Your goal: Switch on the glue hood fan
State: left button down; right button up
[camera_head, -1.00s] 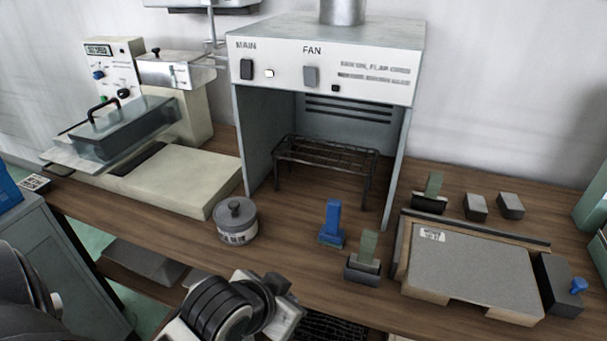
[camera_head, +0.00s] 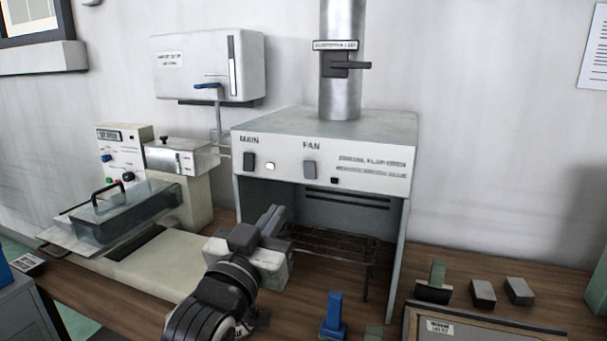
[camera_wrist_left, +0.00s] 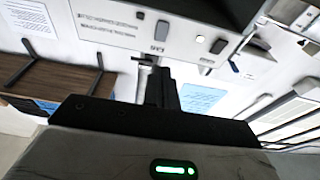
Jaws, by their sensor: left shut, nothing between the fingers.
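The glue hood (camera_head: 400,150) stands on the bench with a white front panel. The panel carries a grey FAN switch (camera_head: 310,168) with a small dark lamp (camera_head: 334,180) beside it, and a dark MAIN switch (camera_head: 249,161) with a lit white lamp (camera_head: 271,166). A lever (camera_head: 350,65) points right on the hood's metal duct (camera_head: 341,95). My left gripper (camera_head: 275,214) is shut and empty, below the panel and apart from the switches. In the left wrist view its fingers (camera_wrist_left: 150,62) are below the inverted FAN switch (camera_wrist_left: 161,30). My right gripper is out of view.
A wire rack (camera_head: 325,245) stands inside the hood, partly behind my left gripper. A white wall box with a blue lever (camera_head: 207,86) hangs left of the duct. A machine with a clear cover (camera_head: 125,208) is at left. A blue-handled tool (camera_head: 334,315) stands in front.

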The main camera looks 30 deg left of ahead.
pick_arm(q)
jog(key=w+b, duration=0.1)
jog(key=b, duration=0.5)
send_near(309, 165)
jog(key=x, duration=0.7)
jog(key=shift+s, duration=0.1)
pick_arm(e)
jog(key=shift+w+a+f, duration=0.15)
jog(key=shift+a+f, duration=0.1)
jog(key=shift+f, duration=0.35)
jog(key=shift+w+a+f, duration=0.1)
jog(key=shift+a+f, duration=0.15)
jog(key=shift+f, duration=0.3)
